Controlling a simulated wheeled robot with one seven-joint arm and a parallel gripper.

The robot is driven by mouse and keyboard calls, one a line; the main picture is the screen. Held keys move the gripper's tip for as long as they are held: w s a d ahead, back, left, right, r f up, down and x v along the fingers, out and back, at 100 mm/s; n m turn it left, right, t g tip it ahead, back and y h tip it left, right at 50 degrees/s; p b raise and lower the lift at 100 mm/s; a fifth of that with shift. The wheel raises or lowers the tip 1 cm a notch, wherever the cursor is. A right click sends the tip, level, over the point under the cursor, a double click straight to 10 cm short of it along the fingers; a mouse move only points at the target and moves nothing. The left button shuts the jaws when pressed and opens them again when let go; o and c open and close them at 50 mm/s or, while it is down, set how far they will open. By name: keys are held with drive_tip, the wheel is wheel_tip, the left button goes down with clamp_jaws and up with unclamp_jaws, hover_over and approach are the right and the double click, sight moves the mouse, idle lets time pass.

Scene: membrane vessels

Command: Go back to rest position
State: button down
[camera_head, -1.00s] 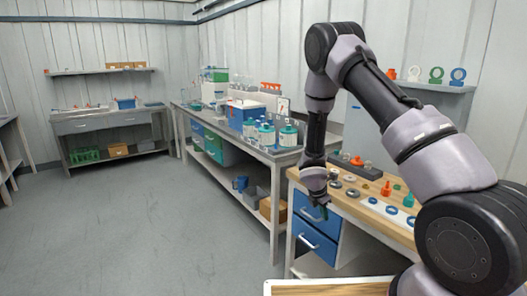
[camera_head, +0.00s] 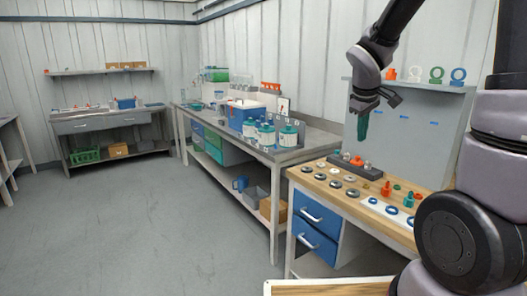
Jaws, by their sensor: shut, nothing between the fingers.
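My gripper (camera_head: 363,125) hangs in the air above the far part of the wooden-topped bench (camera_head: 320,190), in front of the grey back panel. Its narrow green fingers point down and are shut, with nothing seen between them. My arm comes down to it from the top right of the view. The gripper is apart from the bench top and the parts on it.
The wooden bench carries a dark block (camera_head: 355,167), grey and blue rings and orange and green fittings. A shelf (camera_head: 440,86) with colored rings is behind my arm. A long metal bench (camera_head: 300,148) bears white-and-teal vessels (camera_head: 288,135). The floor at left is clear.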

drive_tip(key=s+a+r+m+t+y, duration=0.1)
drive_tip(key=s+a+r+m+y, duration=0.1)
drive_tip(key=s+r+m, duration=0.3)
drive_tip(key=s+a+r+m+t+y, duration=0.2)
drive_tip(key=s+r+m, duration=0.3)
drive_tip(key=s, duration=0.9)
wheel_tip(320, 180, up, 3)
drive_tip(key=shift+f+m, duration=0.1)
drive_tip(key=shift+m, duration=0.2)
